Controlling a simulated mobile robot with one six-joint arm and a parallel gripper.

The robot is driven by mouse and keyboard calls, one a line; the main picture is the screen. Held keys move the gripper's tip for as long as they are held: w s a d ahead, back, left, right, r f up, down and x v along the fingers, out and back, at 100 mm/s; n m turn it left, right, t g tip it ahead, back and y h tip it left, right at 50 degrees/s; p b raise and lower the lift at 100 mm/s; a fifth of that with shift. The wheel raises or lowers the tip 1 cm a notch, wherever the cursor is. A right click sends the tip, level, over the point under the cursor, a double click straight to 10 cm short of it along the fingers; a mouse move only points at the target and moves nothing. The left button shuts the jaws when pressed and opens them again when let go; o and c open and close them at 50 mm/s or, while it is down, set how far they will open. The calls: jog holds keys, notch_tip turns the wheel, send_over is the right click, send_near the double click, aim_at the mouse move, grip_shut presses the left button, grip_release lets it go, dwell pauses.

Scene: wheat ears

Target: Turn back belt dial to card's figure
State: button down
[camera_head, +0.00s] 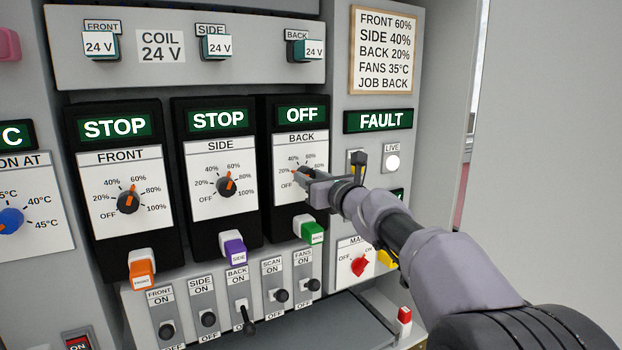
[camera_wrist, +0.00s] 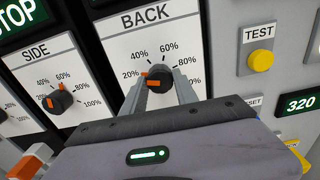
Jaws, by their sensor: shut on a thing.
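The back belt dial (camera_wrist: 155,79) is a dark knob with an orange pointer, on the white BACK scale plate (camera_wrist: 117,48). In the wrist view its pointer lies toward the left, close to the 20% mark. My gripper (camera_wrist: 162,84) is shut on the dial, one finger on each side. In the head view my gripper (camera_head: 305,176) covers most of the dial. The card (camera_head: 383,50) at upper right reads FRONT 60%, SIDE 40%, BACK 20%, FANS 35°C, JOB BACK. The BACK display (camera_head: 302,115) reads OFF.
The front dial (camera_head: 128,202) and side dial (camera_head: 226,187) stand left of the back dial; their displays read STOP. A green BACK button (camera_head: 312,232) sits just below. Switches line the lower panel. The FAULT sign (camera_head: 379,120) and yellow TEST button (camera_wrist: 261,61) are at right.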

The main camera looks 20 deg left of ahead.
dwell(0.4)
jog(key=c, duration=0.9)
grip_release()
jog(key=shift+c, duration=0.2)
jog(key=p+v, duration=0.1)
jog(key=v, duration=1.6)
jog(key=shift+s, duration=0.2)
jog(key=shift+d, duration=0.1)
